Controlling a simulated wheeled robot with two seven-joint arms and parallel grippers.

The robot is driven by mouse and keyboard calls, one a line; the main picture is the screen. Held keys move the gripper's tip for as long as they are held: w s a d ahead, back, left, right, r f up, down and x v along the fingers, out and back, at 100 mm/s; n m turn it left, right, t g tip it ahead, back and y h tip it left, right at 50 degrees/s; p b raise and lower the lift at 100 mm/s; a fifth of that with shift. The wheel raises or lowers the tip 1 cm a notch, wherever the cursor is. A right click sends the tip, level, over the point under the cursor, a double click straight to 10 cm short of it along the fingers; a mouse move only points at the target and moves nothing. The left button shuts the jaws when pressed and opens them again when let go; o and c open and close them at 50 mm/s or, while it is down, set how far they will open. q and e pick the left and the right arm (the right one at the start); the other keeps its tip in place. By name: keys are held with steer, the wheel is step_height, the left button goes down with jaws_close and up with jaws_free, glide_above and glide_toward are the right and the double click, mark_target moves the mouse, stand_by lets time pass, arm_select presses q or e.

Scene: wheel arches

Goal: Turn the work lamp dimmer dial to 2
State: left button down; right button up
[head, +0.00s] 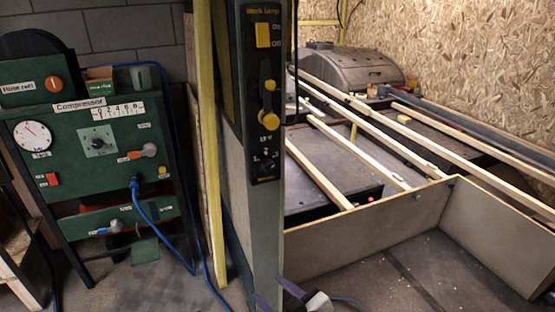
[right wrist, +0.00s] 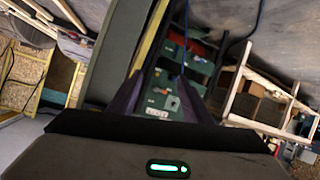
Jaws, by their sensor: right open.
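A dark control strip (head: 265,95) runs down the upright grey post in the head view. Its top label seems to read "Work Lamps", above a yellow On/Off switch (head: 263,36). A yellow lever (head: 269,100) sits below. A small black dial (head: 266,167) with small white marks is at the strip's lower end; its setting is too small to read. My right gripper (head: 276,293) is low at the bottom edge, well below the dial and apart from it. Its two purple fingers are spread and empty, also in the right wrist view (right wrist: 161,80). My left gripper is out of view.
A green compressor panel (head: 70,165) with a gauge, knobs and a blue hose (head: 134,195) stands left of the post. Right of the post are a low wooden wall (head: 375,220), long timber strips (head: 390,125) and a grey arched cover (head: 350,68). Some floor (head: 170,290) is clear.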

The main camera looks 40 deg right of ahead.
mark_target(270, 168)
steer(key=w+d+r+t+h+p, duration=0.15)
steer(key=w+d+r, duration=0.35)
steer(key=r, duration=0.5)
steer(key=w+d+r+t+h+p, duration=0.1)
steer(key=w+d+r+t+h, duration=0.2)
steer(key=w+d+r, duration=0.5)
steer(key=shift+m+y, duration=0.25)
steer(key=shift+m, duration=0.15)
steer(key=w, duration=0.3)
steer(key=w+r, duration=0.1)
steer(key=w, duration=0.1)
steer(key=shift+w+r+p, duration=0.2)
steer(key=shift+w+p, duration=0.1)
steer(key=shift+w, duration=0.1)
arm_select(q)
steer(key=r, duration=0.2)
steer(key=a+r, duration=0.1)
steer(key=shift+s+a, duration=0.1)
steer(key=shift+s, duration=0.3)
arm_select(e)
steer(key=shift+w+d, duration=0.15)
steer(key=shift+w, duration=0.2)
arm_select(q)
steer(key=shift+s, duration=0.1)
arm_select(e)
steer(key=shift+c, duration=0.3)
steer(key=c, duration=1)
